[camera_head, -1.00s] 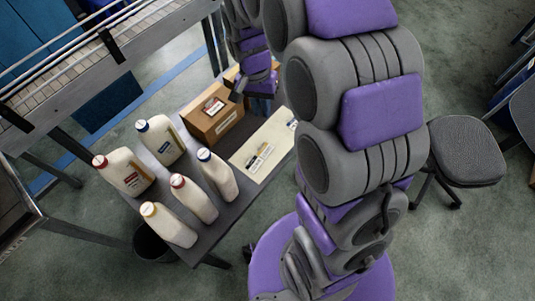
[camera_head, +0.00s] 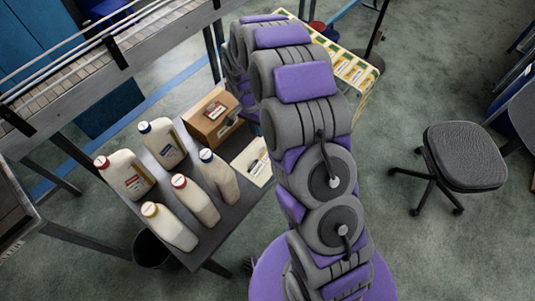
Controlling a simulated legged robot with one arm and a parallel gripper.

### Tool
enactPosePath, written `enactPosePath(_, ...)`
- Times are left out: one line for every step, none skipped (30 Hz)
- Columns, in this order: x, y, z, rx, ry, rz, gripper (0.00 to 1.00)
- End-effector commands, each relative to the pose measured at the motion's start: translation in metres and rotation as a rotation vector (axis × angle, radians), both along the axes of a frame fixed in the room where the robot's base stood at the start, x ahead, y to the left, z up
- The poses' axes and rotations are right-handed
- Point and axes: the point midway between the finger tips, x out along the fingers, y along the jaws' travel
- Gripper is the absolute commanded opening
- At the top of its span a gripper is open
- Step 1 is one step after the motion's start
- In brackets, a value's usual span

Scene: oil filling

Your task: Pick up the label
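A pale board (camera_head: 243,158) lies on the dark table (camera_head: 228,220), partly covered by my arm. A small label (camera_head: 256,167) with dark print shows on it. More labels show in a row on a yellow-edged sheet (camera_head: 374,70) at the top, past my arm.
Several white jugs with red, blue and yellow caps, such as the front one (camera_head: 169,227), stand on the table's left side. A conveyor (camera_head: 75,60) runs along the upper left. A dark bin (camera_head: 150,248) is below the table. A stool (camera_head: 465,157) stands at right.

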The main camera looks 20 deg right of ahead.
Motion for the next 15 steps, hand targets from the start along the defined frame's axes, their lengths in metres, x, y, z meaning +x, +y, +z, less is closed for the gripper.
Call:
enactPosePath(-0.003,0.0,-0.013,-0.001,0.004,0.001,0.16)
enactPosePath(-0.004,0.0,-0.018,-0.001,0.006,0.0,0.16)
enactPosePath(-0.005,-0.001,-0.026,-0.002,0.007,0.0,0.16)
enactPosePath(-0.006,-0.002,-0.031,-0.002,0.007,0.0,0.16)
enactPosePath(-0.006,-0.003,-0.035,-0.001,0.006,0.001,0.16)
enactPosePath(-0.006,-0.005,-0.041,0.001,0.004,0.001,0.16)
enactPosePath(-0.007,-0.005,-0.044,0.001,0.004,0.0,0.16)
enactPosePath(-0.007,-0.006,-0.047,0.002,0.003,0.0,0.16)
enactPosePath(-0.007,-0.006,-0.05,0.002,0.002,-0.001,0.16)
enactPosePath(-0.007,-0.007,-0.051,0.004,0.002,-0.001,0.16)
enactPosePath(-0.007,-0.008,-0.052,0.004,0.002,-0.001,0.16)
enactPosePath(-0.007,-0.009,-0.053,0.004,0.001,-0.001,0.16)
enactPosePath(-0.008,-0.009,-0.054,0.004,0.001,0.0,0.16)
enactPosePath(-0.008,-0.01,-0.055,0.004,0.001,0.0,0.16)
enactPosePath(-0.008,-0.01,-0.057,0.004,0.001,0.0,0.16)
